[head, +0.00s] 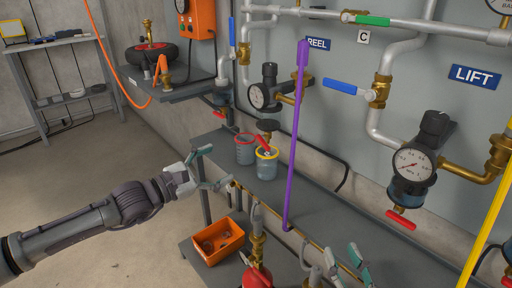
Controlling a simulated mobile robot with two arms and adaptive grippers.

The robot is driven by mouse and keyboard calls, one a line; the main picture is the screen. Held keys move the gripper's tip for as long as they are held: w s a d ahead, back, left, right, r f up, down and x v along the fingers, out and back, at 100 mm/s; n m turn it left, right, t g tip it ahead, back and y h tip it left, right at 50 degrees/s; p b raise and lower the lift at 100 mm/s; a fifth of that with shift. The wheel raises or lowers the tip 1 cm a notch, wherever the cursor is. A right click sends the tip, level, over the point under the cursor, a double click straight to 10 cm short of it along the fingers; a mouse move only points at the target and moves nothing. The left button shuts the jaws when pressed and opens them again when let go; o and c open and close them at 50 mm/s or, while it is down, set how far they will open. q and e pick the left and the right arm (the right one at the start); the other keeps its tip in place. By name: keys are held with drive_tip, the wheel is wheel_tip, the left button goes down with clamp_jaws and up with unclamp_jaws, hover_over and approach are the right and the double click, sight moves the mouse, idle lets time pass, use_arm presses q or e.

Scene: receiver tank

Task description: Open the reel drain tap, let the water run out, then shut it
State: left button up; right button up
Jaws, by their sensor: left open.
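The REEL sign (318,44) is on the wall panel beside a regulator with a black knob (269,72) and a round gauge (257,97). Below it a small red tap handle (263,144) shows just above a clear cup with a yellow rim (267,168). I cannot tell the tap's setting or see water running. My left gripper (221,167) is open and empty, left of the cups and apart from them. My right gripper (343,257) shows only partly at the bottom edge, its fingers apart and empty, well below the tap.
A red-rimmed cup (244,150) stands beside the yellow-rimmed one on the grey shelf (325,205). A purple bar (295,140) stands in front of the panel. An orange bin (217,239) is lower left. Another red tap (400,219) hangs under the LIFT-side gauge.

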sight(261, 144)
use_arm(q)
drive_tip(key=b+x, duration=0.1)
drive_tip(key=x, duration=1)
drive_tip(key=shift+w+d+f+b, duration=0.1)
drive_tip(key=shift+d+b, duration=0.05)
drive_tip(key=shift+b, duration=0.2)
drive_tip(key=shift+w+d, duration=0.45)
use_arm(e)
wheel_tip(261, 144, up, 8)
drive_tip(key=s+t+y, duration=0.1)
drive_tip(key=s+t, duration=0.1)
drive_tip(key=t, duration=0.3)
drive_tip(key=shift+a+f+y, duration=0.25)
drive_tip(key=shift+a+y, duration=0.05)
drive_tip(key=shift+y, duration=0.1)
